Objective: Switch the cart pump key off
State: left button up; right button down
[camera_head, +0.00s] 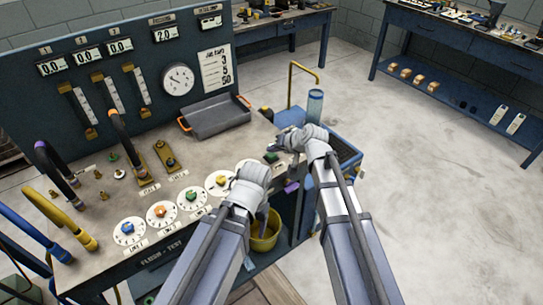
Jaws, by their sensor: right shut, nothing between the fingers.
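A blue cart (347,153) with a yellow handle (292,85) and a clear blue cylinder (315,106) stands at the right end of the test bench (205,155). My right gripper (283,143) is shut and empty over the bench's right end, beside the cart. A small green key-like knob (271,157) shows just left of and below its fingers. I cannot tell whether this is the cart pump key or which way it is set; any other key there is hidden by my arm. My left gripper (263,214) points down at the bench's front edge, its fingers too unclear to read.
Several white dials with coloured knobs (162,211) line the bench front. A grey tray (216,117) lies at the back, below a gauge panel (130,65). A yellow bucket (266,238) sits below my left gripper. Open floor (430,190) lies to the right.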

aim_at(273, 156)
jog(key=shift+f+b, duration=0.45)
dwell(0.3)
jog(key=shift+r, duration=0.2)
jog(key=shift+r+p, duration=0.75)
jog(key=shift+p, duration=0.2)
notch_tip(273, 156, up, 6)
jog(key=p, duration=0.6)
dwell(1.3)
